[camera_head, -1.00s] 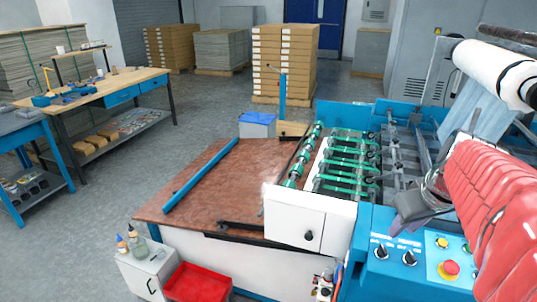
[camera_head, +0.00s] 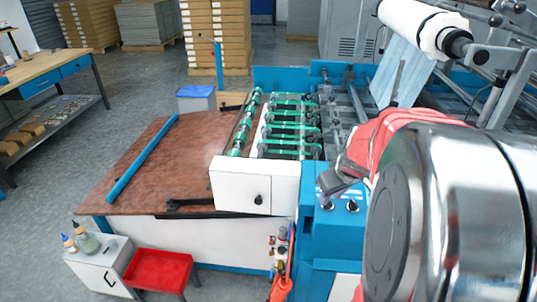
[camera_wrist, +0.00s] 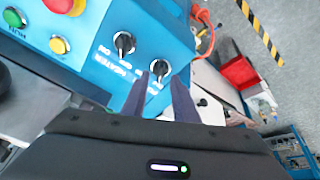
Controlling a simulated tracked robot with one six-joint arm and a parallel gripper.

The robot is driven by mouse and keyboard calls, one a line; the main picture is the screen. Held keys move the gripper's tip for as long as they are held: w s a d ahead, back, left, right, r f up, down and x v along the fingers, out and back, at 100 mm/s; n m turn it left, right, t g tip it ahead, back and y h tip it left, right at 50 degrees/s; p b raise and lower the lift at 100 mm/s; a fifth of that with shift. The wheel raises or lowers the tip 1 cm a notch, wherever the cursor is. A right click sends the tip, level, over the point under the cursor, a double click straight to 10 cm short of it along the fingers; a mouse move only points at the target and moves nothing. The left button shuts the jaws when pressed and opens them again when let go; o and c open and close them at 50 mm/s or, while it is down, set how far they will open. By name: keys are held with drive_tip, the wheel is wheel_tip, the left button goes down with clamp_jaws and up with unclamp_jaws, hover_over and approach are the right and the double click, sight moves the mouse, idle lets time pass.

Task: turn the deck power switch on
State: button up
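The blue control panel (camera_head: 335,232) carries two black rotary knobs. In the wrist view, one knob (camera_wrist: 124,43) has a HEATER label with ON beside it. The other knob (camera_wrist: 159,69) has a label partly hidden by my gripper; its place beside the heater knob fits the deck power switch, but I cannot read the name. In the head view, this knob (camera_head: 326,203) is the left of the pair. My gripper (camera_wrist: 160,80) is open and empty, its two dark fingers apart on either side of that knob's near end. I cannot tell whether they touch it.
A red button (camera_wrist: 58,5), a yellow button (camera_wrist: 59,45) and a green button (camera_wrist: 14,18) sit on the same panel. A white cabinet (camera_head: 230,188) with a dark knob adjoins the panel. A red tray (camera_head: 158,268) stands on the floor side.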

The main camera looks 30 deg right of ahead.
drive_tip(key=shift+x, duration=1)
drive_tip(key=shift+c, duration=0.4)
drive_tip(key=c, duration=0.6)
drive_tip(key=shift+a, duration=0.15)
clamp_jaws()
